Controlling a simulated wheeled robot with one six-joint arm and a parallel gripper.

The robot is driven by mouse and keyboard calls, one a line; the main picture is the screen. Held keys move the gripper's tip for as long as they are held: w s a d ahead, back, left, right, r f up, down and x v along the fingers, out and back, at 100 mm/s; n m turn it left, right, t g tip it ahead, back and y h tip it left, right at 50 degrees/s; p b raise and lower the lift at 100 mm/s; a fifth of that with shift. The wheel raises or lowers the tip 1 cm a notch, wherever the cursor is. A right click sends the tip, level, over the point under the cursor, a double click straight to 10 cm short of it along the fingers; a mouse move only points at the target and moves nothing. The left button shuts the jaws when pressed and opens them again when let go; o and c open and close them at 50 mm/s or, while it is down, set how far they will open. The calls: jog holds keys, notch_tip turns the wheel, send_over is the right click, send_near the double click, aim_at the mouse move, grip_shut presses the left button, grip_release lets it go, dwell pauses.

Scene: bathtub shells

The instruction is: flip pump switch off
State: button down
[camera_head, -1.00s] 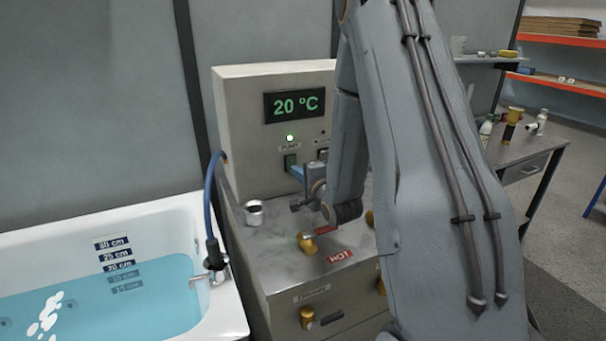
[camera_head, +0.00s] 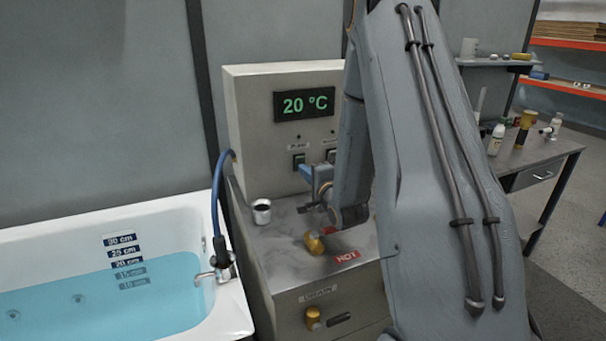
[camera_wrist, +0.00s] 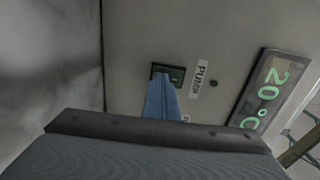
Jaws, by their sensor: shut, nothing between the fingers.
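The pump switch (camera_head: 299,160) is a small dark rocker on the grey control panel, under its PUMP label and a small lamp that is dark. In the wrist view the pump switch (camera_wrist: 173,73) lies straight ahead of my fingertips, which hide part of it. My gripper (camera_head: 304,171) has blue fingers, shut with nothing between them, just below and in front of the switch. It also shows in the wrist view (camera_wrist: 162,80). I cannot tell whether the fingertips touch the switch.
A second switch (camera_head: 331,155) sits right of the pump switch, partly behind my arm. A display (camera_head: 304,104) reads 20 °C. The bathtub (camera_head: 190,204) of water stands left, with a blue hose (camera_head: 215,195).

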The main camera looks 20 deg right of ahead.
jog(key=s+b, duration=0.1)
jog(key=s, duration=0.6)
jog(key=shift+s+a+r+b, duration=0.15)
jog(key=shift+s+r+b, duration=0.1)
jog(key=shift+s+b, duration=0.1)
